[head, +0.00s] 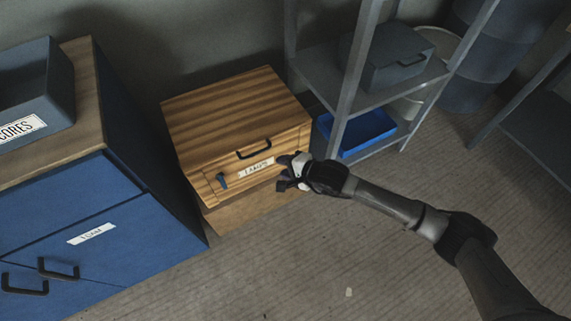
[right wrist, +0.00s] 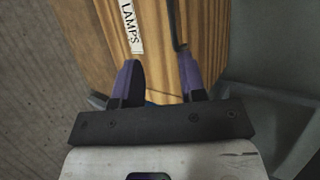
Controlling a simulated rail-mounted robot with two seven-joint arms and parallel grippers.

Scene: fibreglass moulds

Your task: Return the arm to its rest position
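My right arm reaches in from the lower right in the head view, and its gripper (head: 286,180) is in front of the right part of a striped wooden drawer cabinet (head: 235,105). In the right wrist view the two purple-sided fingers (right wrist: 161,82) stand apart with nothing between them, and the wood front fills the space beyond. A label reading LAMPS (right wrist: 132,27) and part of a dark handle (right wrist: 179,35) show there. In the head view the handle (head: 254,149) is clear of the gripper. I cannot tell whether the fingers touch the wood. My left gripper is not in view.
A blue cabinet (head: 75,215) with a grey CORES box (head: 45,85) on top stands at the left. A metal shelf (head: 345,90) with a grey case (head: 390,58) and a blue bin (head: 357,131) stands behind the arm. The floor (head: 290,265) in front is mostly clear.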

